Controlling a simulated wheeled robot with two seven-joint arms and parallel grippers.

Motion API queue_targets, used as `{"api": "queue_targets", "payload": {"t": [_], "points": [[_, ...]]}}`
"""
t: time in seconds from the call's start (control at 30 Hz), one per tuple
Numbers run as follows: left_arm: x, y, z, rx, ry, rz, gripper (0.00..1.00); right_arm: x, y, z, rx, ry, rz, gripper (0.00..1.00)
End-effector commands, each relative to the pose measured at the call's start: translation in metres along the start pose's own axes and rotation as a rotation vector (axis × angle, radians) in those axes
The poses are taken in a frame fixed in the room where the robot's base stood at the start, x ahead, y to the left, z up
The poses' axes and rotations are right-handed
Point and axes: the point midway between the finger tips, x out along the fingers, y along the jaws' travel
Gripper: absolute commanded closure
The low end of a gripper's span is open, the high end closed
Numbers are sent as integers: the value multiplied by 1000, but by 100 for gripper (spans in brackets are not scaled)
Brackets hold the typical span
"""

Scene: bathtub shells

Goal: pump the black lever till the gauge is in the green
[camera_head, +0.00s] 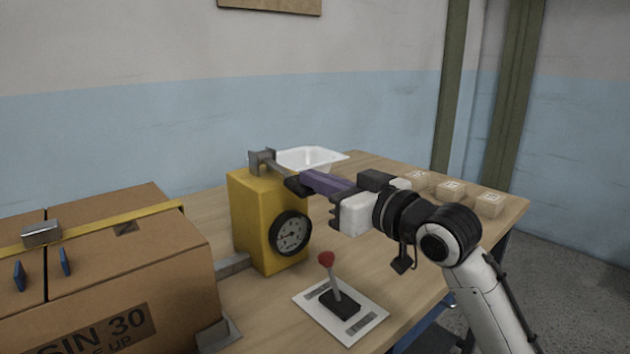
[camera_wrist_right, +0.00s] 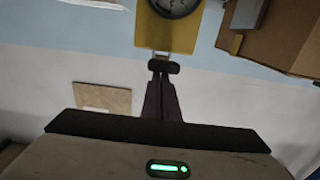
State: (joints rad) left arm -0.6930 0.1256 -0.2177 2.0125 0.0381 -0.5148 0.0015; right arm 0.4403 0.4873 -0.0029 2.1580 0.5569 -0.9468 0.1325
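A yellow pump box (camera_head: 258,215) stands on the table, with a round black-rimmed gauge (camera_head: 290,233) on its front. The needle and any green band are too small to read. A grey bracket (camera_head: 262,160) on top carries the lever, whose black grip (camera_head: 296,186) sticks out to the right. The grip also shows in the right wrist view (camera_wrist_right: 163,67). My right gripper (camera_head: 305,180) reaches in from the right; its purple fingers are together, with their tips at the black grip. They look shut against it rather than around it. My left gripper is not in view.
A strapped cardboard box (camera_head: 110,270) fills the left. A base with a red-knobbed stick (camera_head: 327,259) stands in front of the pump, below my right arm. A white basin (camera_head: 312,158) lies behind, and small cartons (camera_head: 452,189) at the right. The table (camera_head: 390,275) has bare wood between.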

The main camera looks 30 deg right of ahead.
Motion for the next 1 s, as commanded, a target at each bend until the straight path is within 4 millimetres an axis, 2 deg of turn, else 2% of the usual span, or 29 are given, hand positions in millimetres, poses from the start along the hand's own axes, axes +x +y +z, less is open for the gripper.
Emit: {"api": "queue_targets", "payload": {"t": [0.03,0.17,0.5,0.57,0.8,1.0], "points": [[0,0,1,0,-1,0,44,2,0,9,3,-22,0,100],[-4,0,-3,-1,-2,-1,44,2,0,3,3,-23,-1,100],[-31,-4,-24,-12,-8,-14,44,-3,-7,-46,-2,-8,-14,100],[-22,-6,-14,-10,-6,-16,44,-21,-6,-36,-5,-7,-12,100],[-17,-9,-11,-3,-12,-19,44,-74,-6,-41,-4,-3,-12,100],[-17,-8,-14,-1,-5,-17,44,-96,-5,-44,-2,-1,-13,100]]}}
